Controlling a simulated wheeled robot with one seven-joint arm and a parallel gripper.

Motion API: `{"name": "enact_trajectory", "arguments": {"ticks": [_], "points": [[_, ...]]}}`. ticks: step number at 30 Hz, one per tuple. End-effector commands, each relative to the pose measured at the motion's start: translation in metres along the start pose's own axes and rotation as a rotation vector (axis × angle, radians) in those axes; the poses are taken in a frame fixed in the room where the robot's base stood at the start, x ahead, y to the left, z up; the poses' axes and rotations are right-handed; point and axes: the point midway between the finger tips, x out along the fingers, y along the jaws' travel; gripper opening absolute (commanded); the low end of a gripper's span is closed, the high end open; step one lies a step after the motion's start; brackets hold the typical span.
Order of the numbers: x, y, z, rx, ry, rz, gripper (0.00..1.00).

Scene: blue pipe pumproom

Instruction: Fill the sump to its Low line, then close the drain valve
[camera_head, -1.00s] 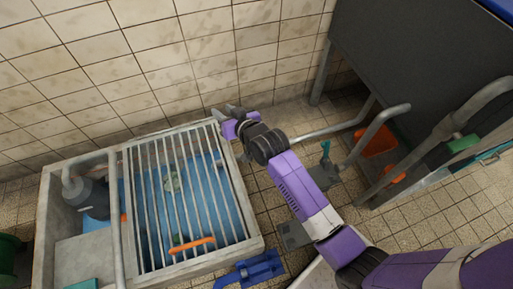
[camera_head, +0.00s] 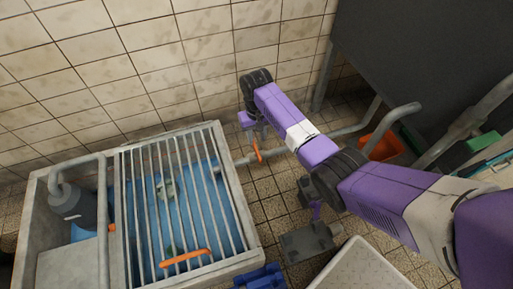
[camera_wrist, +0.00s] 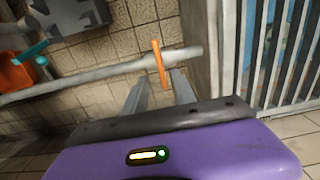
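The sump is a concrete basin (camera_head: 38,215) with blue water (camera_head: 205,215) under a bar grate (camera_head: 150,205). I cannot make out a Low line. A grey pipe (camera_head: 345,131) runs from the sump's right side. An orange lever (camera_head: 257,152) stands on this pipe, apparently the drain valve. In the wrist view the lever (camera_wrist: 160,62) sits crosswise on the pipe, just past my fingertips. My gripper (camera_wrist: 160,82) is open and empty, its fingers apart below the lever. In the head view, my wrist partly hides the gripper above the lever.
A grey pump (camera_head: 75,208) stands in the left compartment. In the wrist view a teal handle (camera_wrist: 30,52) shows by an orange container (camera_wrist: 14,78). A dark cabinet (camera_head: 420,60) stands at the right. A pale bin (camera_head: 360,268) is in front.

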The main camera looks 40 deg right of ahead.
Motion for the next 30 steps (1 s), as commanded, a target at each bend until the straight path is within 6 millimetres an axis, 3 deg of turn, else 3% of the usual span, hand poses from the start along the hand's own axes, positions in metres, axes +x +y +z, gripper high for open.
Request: {"name": "enact_trajectory", "arguments": {"ticks": [12,18,26,30], "points": [[0.063,0.0,0.0,0.001,0.002,0.0,0.33],[0.074,0.0,-0.001,0.002,0.003,0.0,0.33],[0.075,0.0,-0.001,0.001,0.004,-0.001,0.33],[0.075,0.0,-0.001,0.001,0.004,-0.001,0.09]]}}
